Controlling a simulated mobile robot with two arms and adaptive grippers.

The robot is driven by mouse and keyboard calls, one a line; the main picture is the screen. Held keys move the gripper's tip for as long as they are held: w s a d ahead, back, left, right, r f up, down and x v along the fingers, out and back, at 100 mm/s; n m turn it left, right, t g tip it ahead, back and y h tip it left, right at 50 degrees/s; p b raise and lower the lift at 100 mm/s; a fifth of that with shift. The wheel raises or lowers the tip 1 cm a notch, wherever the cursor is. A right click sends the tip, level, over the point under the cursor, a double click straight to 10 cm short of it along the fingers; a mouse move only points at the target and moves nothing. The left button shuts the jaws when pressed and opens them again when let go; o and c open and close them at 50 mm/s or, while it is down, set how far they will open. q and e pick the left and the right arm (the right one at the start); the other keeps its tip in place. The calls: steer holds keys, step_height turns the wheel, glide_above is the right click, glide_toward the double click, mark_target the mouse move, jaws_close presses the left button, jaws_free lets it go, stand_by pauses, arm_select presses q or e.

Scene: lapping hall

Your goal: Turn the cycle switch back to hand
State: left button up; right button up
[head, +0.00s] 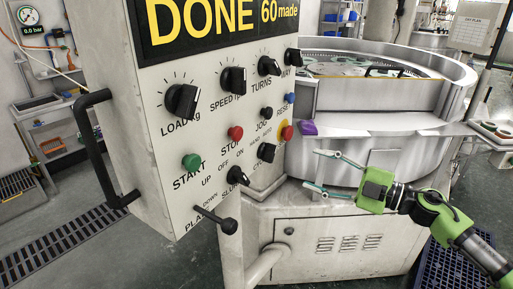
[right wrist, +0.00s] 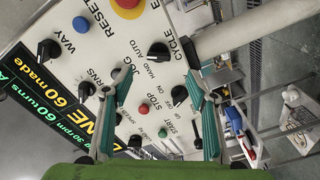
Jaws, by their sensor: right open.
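The cycle switch (head: 266,152) is a black knob low on the right side of the pale control panel (head: 150,95), with hand and auto marked above it. Which mark it points to is too small to tell. In the right wrist view the cycle switch (right wrist: 158,52) shows between my fingertips. My right gripper (head: 331,173) is open and empty, to the right of the panel and apart from the switch. It also shows in the right wrist view (right wrist: 156,66), its two fingers spread wide. My left gripper is not in view.
A red stop button on yellow (head: 287,132) and a blue reset button (head: 290,98) sit above the switch. The slurry knob (head: 237,175) is below left. A lever (head: 228,225) sticks out at the bottom. The round lapping machine (head: 385,100) stands behind.

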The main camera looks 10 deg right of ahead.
mark_target(273, 157)
steer(key=p+x, duration=0.1)
steer(key=x, duration=0.3)
steer(key=p+x, duration=0.2)
steer(key=x, duration=0.2)
steer(key=p+x, duration=0.2)
steer(key=x, duration=0.3)
steer(key=shift+s+a+r, duration=0.15)
steer(key=shift+a+r, duration=0.15)
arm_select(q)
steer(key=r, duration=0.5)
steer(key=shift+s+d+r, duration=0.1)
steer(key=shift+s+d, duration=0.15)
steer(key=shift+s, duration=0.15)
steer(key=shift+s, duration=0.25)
arm_select(e)
steer(key=c, duration=1.1)
